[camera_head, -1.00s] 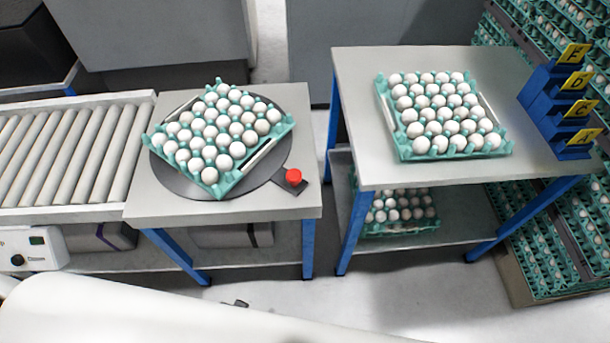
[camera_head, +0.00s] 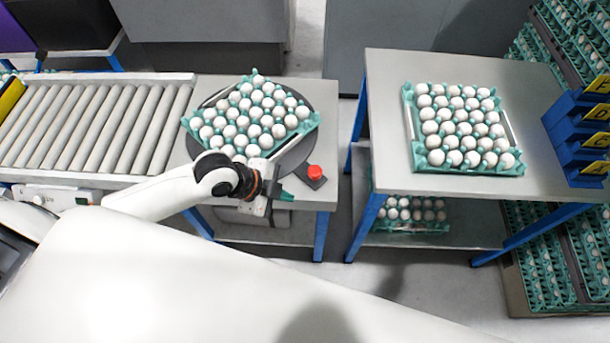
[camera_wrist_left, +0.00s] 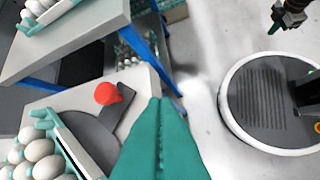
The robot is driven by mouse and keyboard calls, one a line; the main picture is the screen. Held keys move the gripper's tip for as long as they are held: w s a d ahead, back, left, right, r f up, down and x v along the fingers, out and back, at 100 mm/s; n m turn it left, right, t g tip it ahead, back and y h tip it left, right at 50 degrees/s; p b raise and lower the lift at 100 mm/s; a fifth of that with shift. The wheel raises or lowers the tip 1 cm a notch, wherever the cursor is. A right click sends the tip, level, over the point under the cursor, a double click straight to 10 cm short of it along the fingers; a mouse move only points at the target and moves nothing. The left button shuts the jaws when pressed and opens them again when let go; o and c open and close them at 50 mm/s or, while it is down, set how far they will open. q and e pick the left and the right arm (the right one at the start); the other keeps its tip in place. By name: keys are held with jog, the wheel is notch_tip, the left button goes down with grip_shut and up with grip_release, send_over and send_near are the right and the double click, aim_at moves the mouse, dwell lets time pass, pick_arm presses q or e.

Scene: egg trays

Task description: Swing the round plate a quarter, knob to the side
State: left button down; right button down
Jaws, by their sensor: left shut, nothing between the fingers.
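The round dark plate (camera_head: 297,157) lies on the left table, with a tray of white eggs (camera_head: 252,120) set askew on it. Its red knob (camera_head: 315,172) sits on a short dark tab at the plate's lower right. My left gripper (camera_head: 286,196) is shut and empty, just in front of the table edge, left of and nearer than the knob, apart from it. In the left wrist view its teal fingers (camera_wrist_left: 163,110) are together; the knob (camera_wrist_left: 107,93) and plate (camera_wrist_left: 88,135) show left of them. What seems to be my right gripper (camera_wrist_left: 275,24) shows small at the top right.
A roller conveyor (camera_head: 95,125) adjoins the left table (camera_head: 322,100). Across a floor gap, the right table (camera_head: 390,75) bears another egg tray (camera_head: 412,130) and a blue lettered rack (camera_head: 575,135). More stacked egg trays stand at the far right.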

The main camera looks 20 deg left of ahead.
pick_arm(q)
jog(key=w+a+m, duration=0.2)
jog(key=a, duration=0.2)
jog(key=p, duration=0.1)
send_near(314, 183)
jog(key=f, duration=0.1)
jog(key=s+d+f, duration=0.1)
jog(key=s+f, duration=0.1)
jog(key=f, duration=0.1)
jog(key=shift+d, duration=0.25)
jog(key=w, duration=0.2)
jog(key=w+d+p, duration=0.1)
jog(key=shift+f, duration=0.25)
jog(key=shift+w+d+f, duration=0.1)
jog(key=shift+w+f, duration=0.05)
jog(key=shift+w, duration=0.35)
